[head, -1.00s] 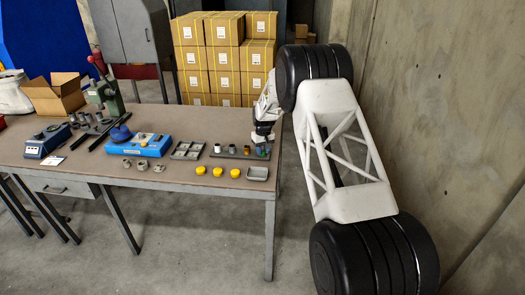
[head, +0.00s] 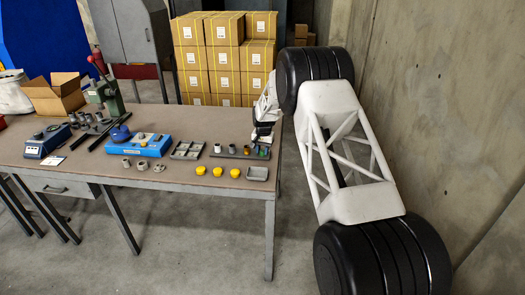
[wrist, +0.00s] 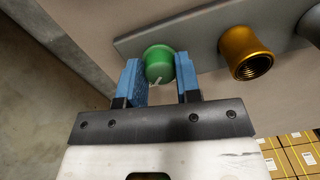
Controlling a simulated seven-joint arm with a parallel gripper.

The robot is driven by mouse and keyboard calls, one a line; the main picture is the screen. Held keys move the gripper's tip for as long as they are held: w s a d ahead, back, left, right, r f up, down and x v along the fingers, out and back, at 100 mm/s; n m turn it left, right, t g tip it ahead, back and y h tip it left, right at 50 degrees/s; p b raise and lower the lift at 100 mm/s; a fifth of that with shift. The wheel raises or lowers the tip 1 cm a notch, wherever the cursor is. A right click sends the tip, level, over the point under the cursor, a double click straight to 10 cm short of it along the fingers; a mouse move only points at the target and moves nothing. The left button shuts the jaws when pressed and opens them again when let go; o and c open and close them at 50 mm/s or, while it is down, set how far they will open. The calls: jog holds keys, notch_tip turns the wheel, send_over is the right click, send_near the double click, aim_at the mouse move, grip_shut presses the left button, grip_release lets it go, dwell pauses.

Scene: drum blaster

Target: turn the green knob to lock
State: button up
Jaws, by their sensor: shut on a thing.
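The green knob (wrist: 159,62) is a round cap with a white line on its face, at the top middle of the wrist view. It sits on a grey strip (wrist: 205,42). My gripper (wrist: 160,78) has its blue fingers on either side of the knob and is shut on it. The white line slants toward the lower left. In the head view my gripper (head: 262,148) is at the right end of the strip on the table, and the knob is too small there to read its turn.
A brass threaded fitting (wrist: 247,55) stands beside the knob on the strip, with a grey one beyond. The table (head: 225,195) holds several yellow caps (head: 218,172), a grey tray (head: 258,173) and a blue fixture (head: 138,146). A concrete wall (head: 430,110) rises at right.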

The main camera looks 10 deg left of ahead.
aim_at(263, 151)
dwell(0.4)
jog(key=o, duration=0.9)
jog(key=shift+d+r, duration=0.1)
jog(key=shift+r, duration=3.85)
